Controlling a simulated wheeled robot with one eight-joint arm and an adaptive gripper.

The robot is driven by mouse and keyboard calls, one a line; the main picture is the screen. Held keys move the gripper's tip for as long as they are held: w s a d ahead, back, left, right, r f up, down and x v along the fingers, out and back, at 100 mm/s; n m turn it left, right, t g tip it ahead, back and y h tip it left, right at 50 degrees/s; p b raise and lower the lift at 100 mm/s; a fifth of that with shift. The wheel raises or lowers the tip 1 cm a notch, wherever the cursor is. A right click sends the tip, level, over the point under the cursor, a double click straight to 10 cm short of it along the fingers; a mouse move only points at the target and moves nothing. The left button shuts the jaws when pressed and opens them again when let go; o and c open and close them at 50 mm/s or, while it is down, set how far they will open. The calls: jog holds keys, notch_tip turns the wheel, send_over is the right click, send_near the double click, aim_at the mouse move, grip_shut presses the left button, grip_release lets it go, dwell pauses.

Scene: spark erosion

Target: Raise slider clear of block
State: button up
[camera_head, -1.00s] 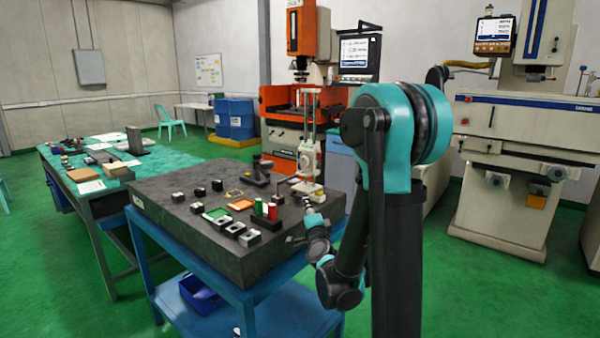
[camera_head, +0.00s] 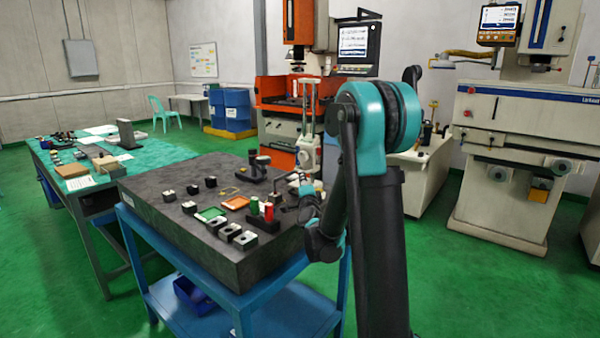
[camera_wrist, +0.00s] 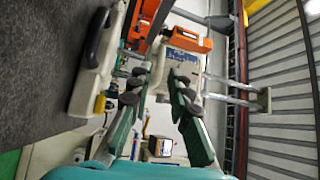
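A pale height gauge with twin upright columns (camera_head: 308,98) stands at the far right corner of the dark granite plate. Its white slider (camera_head: 305,154) sits low on the columns. In the wrist view, turned on its side, the columns (camera_wrist: 228,88) run to the right and a pale body that looks like the slider (camera_wrist: 184,62) lies just beyond my fingertips. My gripper (camera_wrist: 163,82) is open, its green-padded fingers apart; contact with the slider cannot be made out. In the head view, my arm hides part of the gauge's base. I cannot single out the block under the slider.
An orange machine (camera_head: 268,88) stands behind. Green floor is open at right.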

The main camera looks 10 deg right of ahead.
aim_at(305, 154)
jog(key=w, duration=0.4)
jog(key=w+r, duration=0.1)
jog(key=w, duration=0.2)
jog(key=shift+c, duration=0.3)
grip_shut()
